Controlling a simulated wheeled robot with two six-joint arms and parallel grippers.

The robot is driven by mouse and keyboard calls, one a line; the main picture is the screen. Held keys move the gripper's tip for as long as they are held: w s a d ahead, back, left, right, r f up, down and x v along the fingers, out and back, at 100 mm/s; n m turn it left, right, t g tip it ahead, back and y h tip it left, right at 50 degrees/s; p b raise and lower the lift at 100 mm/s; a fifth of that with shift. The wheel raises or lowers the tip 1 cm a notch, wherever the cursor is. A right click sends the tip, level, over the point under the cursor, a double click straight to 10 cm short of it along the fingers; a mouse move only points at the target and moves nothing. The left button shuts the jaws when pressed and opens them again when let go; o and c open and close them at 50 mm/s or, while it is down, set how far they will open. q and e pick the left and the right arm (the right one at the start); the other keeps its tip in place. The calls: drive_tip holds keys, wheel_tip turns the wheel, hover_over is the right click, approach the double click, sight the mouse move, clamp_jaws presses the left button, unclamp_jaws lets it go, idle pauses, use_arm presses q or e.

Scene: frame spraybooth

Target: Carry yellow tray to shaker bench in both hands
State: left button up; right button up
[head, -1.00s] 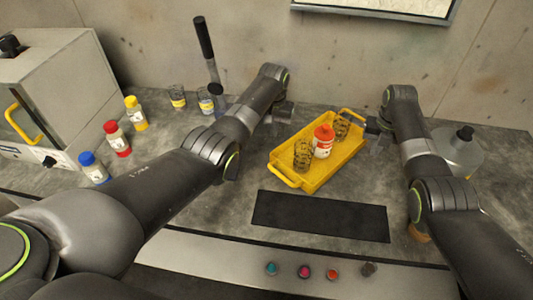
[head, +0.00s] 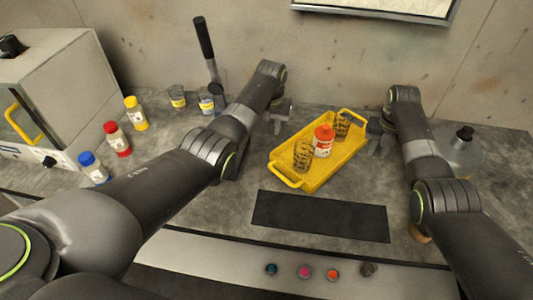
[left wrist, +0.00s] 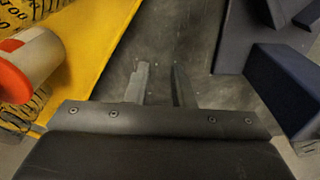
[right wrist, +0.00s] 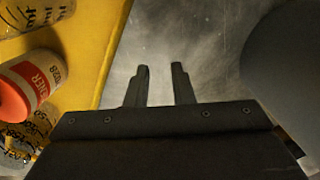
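The yellow tray (head: 303,181) rests on the grey bench with a handle at each end. In it stand a white bottle with a red cap (head: 323,142) and two clear printed cups (head: 303,155). My left gripper (head: 281,124) is beside the tray's far left side, apart from it. In the left wrist view its fingers (left wrist: 158,82) are parted with only bench between them. My right gripper (head: 373,136) is beside the tray's right side. In the right wrist view its fingers (right wrist: 162,82) are parted and empty, with the tray (right wrist: 95,55) to their left.
A dark mat (head: 320,217) lies in front of the tray. Bottles with blue, red (head: 117,139) and yellow caps stand at left, near a grey machine with a yellow handle (head: 24,122). Two small cans (head: 206,102) stand at the back. A dome-shaped grey object (head: 458,150) sits at right.

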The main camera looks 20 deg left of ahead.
drive_tip(key=shift+r, duration=0.55)
use_arm(q)
wheel_tip(320, 180, up, 11)
drive_tip(key=shift+s, duration=0.4)
use_arm(e)
wheel_tip(320, 180, up, 11)
drive_tip(key=shift+s, duration=0.45)
use_arm(q)
drive_tip(key=shift+r, duration=0.15)
